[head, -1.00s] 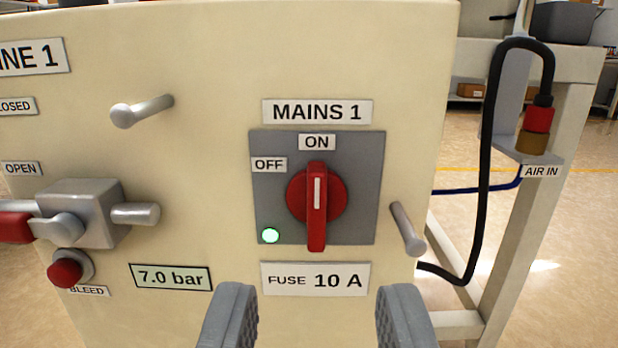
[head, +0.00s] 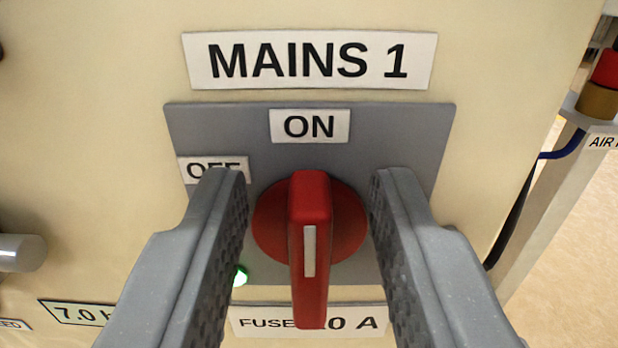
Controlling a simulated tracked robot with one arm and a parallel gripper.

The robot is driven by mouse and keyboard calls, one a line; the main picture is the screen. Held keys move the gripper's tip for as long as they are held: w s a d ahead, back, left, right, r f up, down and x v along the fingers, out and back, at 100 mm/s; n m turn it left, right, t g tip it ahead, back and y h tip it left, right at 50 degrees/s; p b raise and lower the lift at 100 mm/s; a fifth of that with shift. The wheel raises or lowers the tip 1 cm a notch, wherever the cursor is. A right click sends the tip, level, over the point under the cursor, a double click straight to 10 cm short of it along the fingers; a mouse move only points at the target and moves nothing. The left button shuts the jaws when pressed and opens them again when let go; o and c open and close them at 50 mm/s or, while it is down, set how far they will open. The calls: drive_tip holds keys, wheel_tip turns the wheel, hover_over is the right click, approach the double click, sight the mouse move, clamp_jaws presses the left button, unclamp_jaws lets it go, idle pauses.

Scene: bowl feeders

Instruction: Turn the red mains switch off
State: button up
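The red mains switch (head: 310,245) is a round knob with a raised red handle bar, on a grey plate (head: 400,135) under the MAINS 1 label (head: 310,60). Its handle stands upright, its top end toward the ON label (head: 310,126). The OFF label (head: 212,168) is at the upper left of the plate, partly hidden by my left finger. A green lamp (head: 240,276) is lit, also partly covered. My gripper (head: 308,185) is open, one finger on each side of the handle, with a gap visible on both sides.
The FUSE 10 A label (head: 265,322) is below the switch. A grey peg (head: 20,253) sticks out at the left edge, near the 7.0 bar label (head: 72,313). The panel's right edge, the blue hose (head: 562,150) and the AIR IN post are at the right.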

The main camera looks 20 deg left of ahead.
sight(264, 246)
drive_tip(key=shift+w, duration=0.15)
drive_tip(key=shift+c, duration=0.3)
clamp_jaws()
drive_tip(key=shift+a, duration=0.4)
drive_tip(key=shift+d+f, duration=0.1)
drive_tip(key=shift+d, duration=0.1)
drive_tip(key=shift+s+f+n, duration=0.15)
drive_tip(key=shift+s+n, duration=0.05)
drive_tip(key=shift+n, duration=0.2)
drive_tip(key=n, duration=0.3)
drive_tip(key=f+n+b, duration=0.1)
drive_tip(key=shift+s+a+n, duration=0.2)
drive_tip(key=shift+a+n, duration=0.1)
drive_tip(key=n, duration=0.1)
drive_tip(key=n+b, duration=0.1)
drive_tip(key=n, duration=0.1)
drive_tip(key=f+n, duration=0.1)
drive_tip(key=shift+s+a+b, duration=0.1)
drive_tip(key=shift+a+b, duration=0.15)
drive_tip(key=shift+b, duration=0.05)
drive_tip(key=n+b, duration=0.1)
drive_tip(key=n, duration=0.3)
drive_tip(key=shift+f, duration=0.2)
drive_tip(key=shift+a+n+b, duration=0.15)
drive_tip(key=shift+n+b, duration=0.5)
drive_tip(key=shift+n, duration=0.45)
drive_tip(key=shift+a+n+b, duration=0.1)
drive_tip(key=shift+n+b, duration=0.55)
drive_tip(key=shift+n, duration=0.45)
